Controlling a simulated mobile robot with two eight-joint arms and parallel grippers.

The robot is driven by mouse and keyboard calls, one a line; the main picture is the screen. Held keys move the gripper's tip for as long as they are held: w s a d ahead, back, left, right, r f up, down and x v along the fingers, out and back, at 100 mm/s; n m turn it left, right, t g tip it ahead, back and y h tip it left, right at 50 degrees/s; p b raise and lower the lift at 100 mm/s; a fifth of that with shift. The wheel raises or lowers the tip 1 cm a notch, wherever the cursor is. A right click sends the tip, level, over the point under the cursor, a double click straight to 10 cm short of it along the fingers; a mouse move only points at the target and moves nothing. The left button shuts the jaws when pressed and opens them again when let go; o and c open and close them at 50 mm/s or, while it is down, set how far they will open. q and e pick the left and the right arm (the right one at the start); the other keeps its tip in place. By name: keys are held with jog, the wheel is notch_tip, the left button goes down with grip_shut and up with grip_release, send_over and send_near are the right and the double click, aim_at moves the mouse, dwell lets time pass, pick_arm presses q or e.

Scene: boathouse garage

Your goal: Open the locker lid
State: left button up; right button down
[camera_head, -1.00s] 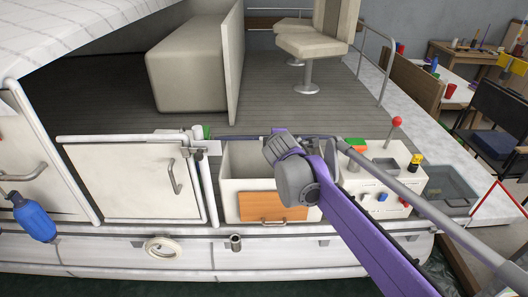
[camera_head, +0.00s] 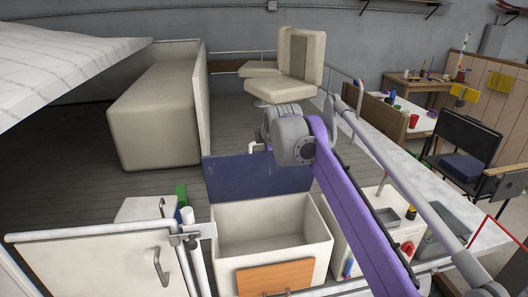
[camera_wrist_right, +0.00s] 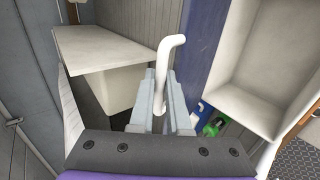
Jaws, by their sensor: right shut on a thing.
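The locker is an open white box (camera_head: 272,235) with an orange front panel (camera_head: 262,278). Its dark blue lid (camera_head: 255,178) stands raised along the back edge of the box, and the empty interior shows. In the right wrist view, the lid (camera_wrist_right: 207,45) is seen nearly edge-on beside the open box (camera_wrist_right: 265,60). My right gripper (camera_wrist_right: 160,100) is shut on the white bent handle (camera_wrist_right: 172,45) of the lid. The handle (camera_head: 254,147) also shows at the lid's upper edge in the head view, where my arm hides the fingers. My left gripper is out of view.
A white cabinet door with a handle (camera_head: 100,265) is at front left. A cream bench (camera_head: 155,120) and a seat (camera_head: 290,70) stand behind on the deck. A white unit with small items (camera_head: 405,235) is right of the box, partly behind my arm.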

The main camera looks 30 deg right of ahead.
jog(key=shift+w+d+r+g+y, duration=0.1)
jog(key=shift+w+d+r+g, duration=0.2)
jog(key=shift+w, duration=0.4)
jog(key=shift+w+d+r+g+y, duration=0.1)
jog(key=shift+w+g, duration=0.25)
jog(key=shift+w, duration=0.35)
jog(key=shift+w+d+r+g+y, duration=0.1)
jog(key=shift+w+d+g, duration=0.2)
jog(key=shift+w, duration=0.4)
jog(key=shift+a, duration=0.1)
jog(key=c, duration=1.2)
grip_release()
jog(key=v, duration=1)
jog(key=shift+s+r, duration=0.2)
jog(key=shift+r, duration=0.2)
jog(key=shift+a, duration=0.1)
